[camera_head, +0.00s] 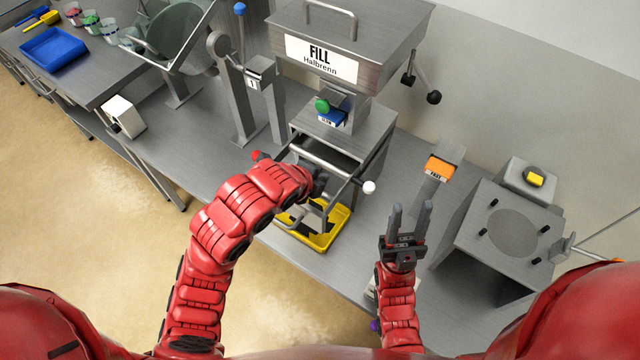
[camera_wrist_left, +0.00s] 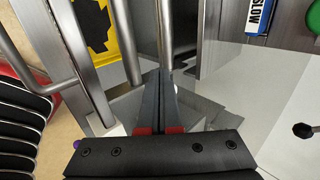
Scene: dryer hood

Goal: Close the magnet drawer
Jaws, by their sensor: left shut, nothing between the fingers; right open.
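The magnet drawer (camera_head: 322,158) is in the grey metal housing (camera_head: 365,135) below the hopper, with metal bars at its front; how far out it stands is hard to tell. My left gripper (camera_head: 319,184) is at the drawer's front, partly hidden by its own arm. In the left wrist view its fingers (camera_wrist_left: 161,95) are shut with nothing between them, close to metal bars (camera_wrist_left: 166,35); I cannot tell whether they touch. My right gripper (camera_head: 411,222) is open and empty, right of the housing above the table.
A yellow tray (camera_head: 338,221) lies below the drawer. The hopper labelled FILL (camera_head: 385,35) stands above. A white knob (camera_head: 369,187) sits right of the drawer, and an orange-labelled post (camera_head: 437,172) stands further right. A metal box (camera_head: 490,260) occupies the right side.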

